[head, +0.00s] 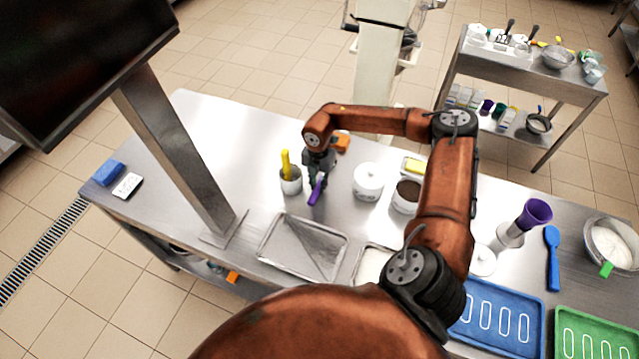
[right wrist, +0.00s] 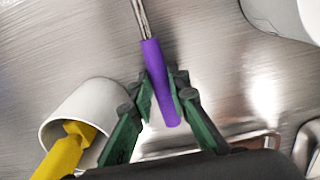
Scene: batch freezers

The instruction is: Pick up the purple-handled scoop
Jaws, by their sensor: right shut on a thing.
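The purple-handled scoop (head: 316,193) is at the middle of the steel table in the head view. In the right wrist view its purple handle (right wrist: 158,80) lies between the fingers of my right gripper (right wrist: 163,98), which is shut on it. A metal shaft runs from the handle out of the top of that view, so the scoop's far end is hidden. In the head view my right gripper (head: 317,180) points down at the handle, just right of a white cup. I cannot tell whether the scoop touches the table. My left gripper is not in view.
The white cup (head: 291,186) with a yellow-handled tool stands close left of the gripper. A lidded white pot (head: 368,182) stands to its right. A metal tray (head: 302,247) lies in front. A screen post (head: 178,150) rises at left.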

